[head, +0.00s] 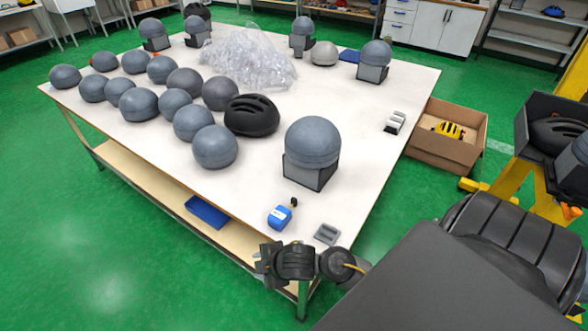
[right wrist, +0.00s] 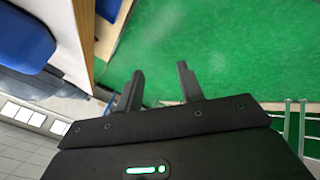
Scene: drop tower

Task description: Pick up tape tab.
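A blue tape dispenser (head: 280,217) stands on the white table near its front corner, with a small dark and orange piece (head: 293,202) at its top. I cannot make out for certain which part is the tape tab. A small grey slotted holder (head: 327,234) lies to its right. My right gripper (head: 263,263) is just off the table's front edge, below the dispenser in the head view and apart from it. In the right wrist view its two fingers (right wrist: 160,72) are spread with only green floor between them. My left gripper is not in view.
The white table (head: 345,185) carries several grey domes, a black helmet (head: 252,115), a dome on a dark stand (head: 312,142) and clear wrap (head: 250,60). A cardboard box (head: 445,150) with a yellow helmet stands right of it. Floor in front is clear.

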